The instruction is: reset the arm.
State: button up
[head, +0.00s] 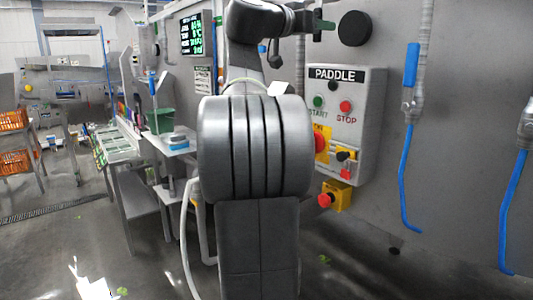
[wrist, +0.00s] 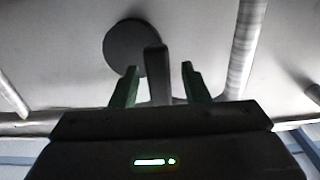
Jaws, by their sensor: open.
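My gripper (head: 318,27) is at the upper middle of the head view, at the end of my raised arm, above the PADDLE control box. In the wrist view my gripper (wrist: 158,84) has its two green fingers apart, with nothing held between them. A grey post-like shape shows between the fingers there; I cannot tell what it is. Behind the fingers is a dark round disc (wrist: 126,45) on the grey wall. The disc (head: 354,28) also shows right of my gripper in the head view.
The PADDLE box (head: 370,110) has START and STOP buttons and a yellow-red switch; a yellow box with a red button (head: 335,196) is below. Blue-handled hoses (head: 411,70) hang at right. A table with a green bin (head: 160,121) stands left. Floor (head: 60,240) at left is mostly open.

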jog(key=b+v, duration=0.3)
jog(key=v, duration=1.1)
jog(key=p+x, duration=0.3)
jog(key=x, duration=1.1)
jog(key=shift+r, duration=0.1)
jog(key=shift+d+p, duration=0.2)
jog(key=shift+p, duration=0.25)
jog(key=shift+s+r+n+p, duration=0.15)
jog(key=shift+s+n+p, duration=0.3)
jog(key=shift+n, duration=0.25)
jog(key=shift+d+f+n, duration=0.2)
jog(key=shift+n, duration=0.1)
jog(key=shift+s+f, duration=0.1)
